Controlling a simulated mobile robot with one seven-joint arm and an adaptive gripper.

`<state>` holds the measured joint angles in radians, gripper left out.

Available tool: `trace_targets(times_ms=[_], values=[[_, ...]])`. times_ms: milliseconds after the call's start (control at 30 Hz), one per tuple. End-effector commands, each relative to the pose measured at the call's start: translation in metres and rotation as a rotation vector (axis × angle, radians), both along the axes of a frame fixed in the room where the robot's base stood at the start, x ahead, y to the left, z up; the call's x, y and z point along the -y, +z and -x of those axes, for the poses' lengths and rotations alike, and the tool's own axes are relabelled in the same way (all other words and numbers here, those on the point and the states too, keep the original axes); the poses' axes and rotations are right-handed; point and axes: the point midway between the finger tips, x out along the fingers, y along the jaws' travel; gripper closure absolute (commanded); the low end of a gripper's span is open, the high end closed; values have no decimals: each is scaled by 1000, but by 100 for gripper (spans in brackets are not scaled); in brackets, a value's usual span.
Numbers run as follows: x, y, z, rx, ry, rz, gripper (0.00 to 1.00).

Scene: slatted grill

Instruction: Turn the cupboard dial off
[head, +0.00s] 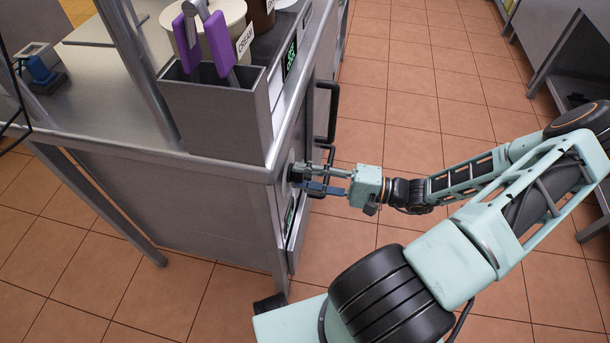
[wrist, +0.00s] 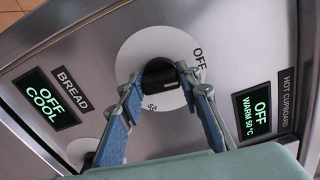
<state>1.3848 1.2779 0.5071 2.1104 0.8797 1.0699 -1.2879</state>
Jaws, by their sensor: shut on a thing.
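In the wrist view a black dial knob (wrist: 160,72) sits on a round white plate (wrist: 150,46) with OFF printed at its right. The display (wrist: 252,110) labelled HOT CUPBOARD, to the right of the dial, reads OFF, WARM 50 °C. My gripper (wrist: 162,78) is shut on the dial knob, with one blue-padded finger on each side of it. In the head view my gripper (head: 303,180) reaches the front panel of the steel counter from the right. There the fingers and the counter edge mostly hide the dial.
Another display (wrist: 42,100) labelled BREAD reads OFF, COOL. Part of a second dial plate (wrist: 80,150) shows below it. A black door handle (head: 328,108) sticks out beyond my gripper. A steel holder (head: 215,120) with purple-handled utensils (head: 219,42) stands on the counter (head: 110,105).

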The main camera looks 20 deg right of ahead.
Motion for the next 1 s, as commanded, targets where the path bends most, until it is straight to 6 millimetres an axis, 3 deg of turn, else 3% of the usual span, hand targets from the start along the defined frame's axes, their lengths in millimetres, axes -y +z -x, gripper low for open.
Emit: trace_targets(times_ms=[300,833,867,1000], values=[[1,-1,0,103,-1,60,93],[1,-1,0,124,-1,74,93],[1,-1,0,124,-1,74,67],[1,-1,0,123,-1,72,52]])
